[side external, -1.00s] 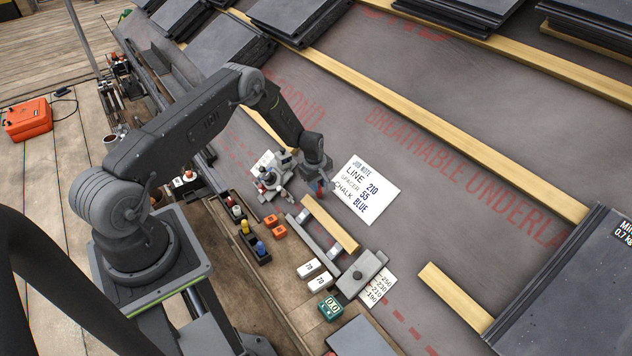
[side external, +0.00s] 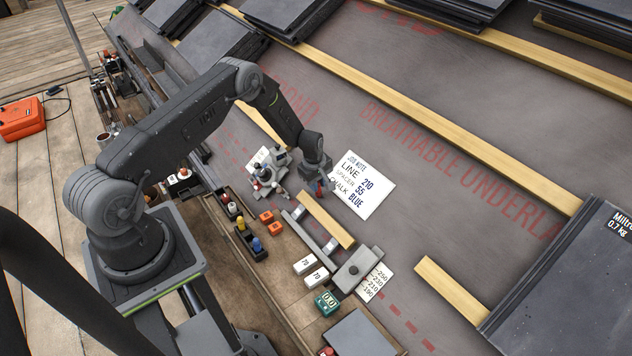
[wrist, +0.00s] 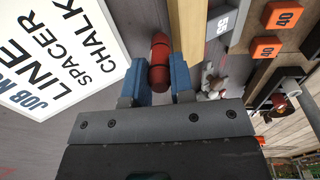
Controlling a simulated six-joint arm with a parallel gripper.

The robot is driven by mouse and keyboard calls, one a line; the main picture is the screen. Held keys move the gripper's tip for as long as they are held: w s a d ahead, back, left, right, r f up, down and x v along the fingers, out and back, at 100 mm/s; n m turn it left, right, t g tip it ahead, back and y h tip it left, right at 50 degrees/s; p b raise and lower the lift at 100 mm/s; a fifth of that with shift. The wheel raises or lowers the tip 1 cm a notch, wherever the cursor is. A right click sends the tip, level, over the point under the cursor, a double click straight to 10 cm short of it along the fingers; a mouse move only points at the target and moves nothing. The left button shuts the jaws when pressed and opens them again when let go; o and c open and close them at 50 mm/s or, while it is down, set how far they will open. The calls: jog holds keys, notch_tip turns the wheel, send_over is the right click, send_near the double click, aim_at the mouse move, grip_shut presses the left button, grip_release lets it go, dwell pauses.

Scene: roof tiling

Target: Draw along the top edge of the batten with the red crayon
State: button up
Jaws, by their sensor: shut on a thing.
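My gripper (side external: 319,186) is shut on the red crayon, which shows between the blue fingertips in the wrist view (wrist: 160,62). In the side view only a bit of red shows at the fingertips. A short pale wooden batten (side external: 327,221) lies just below the gripper in the side view. In the wrist view a wooden batten (wrist: 187,35) runs right beside the crayon, on its right. I cannot tell whether the crayon touches the underlay or the batten.
The job note (side external: 362,185) lies right of the gripper. A grey spacer marked 55 (wrist: 222,22) and orange blocks marked 40 (wrist: 267,48) are beside the batten. A grey block with a knob (side external: 357,270) sits at the batten's lower end. Slate stacks (side external: 565,265) stand far right.

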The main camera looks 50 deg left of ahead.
jog(key=shift+d, duration=0.5)
jog(key=shift+d, duration=0.15)
jog(key=shift+d, duration=0.45)
jog(key=shift+d, duration=0.55)
jog(key=shift+d, duration=0.15)
jog(key=shift+d, duration=0.4)
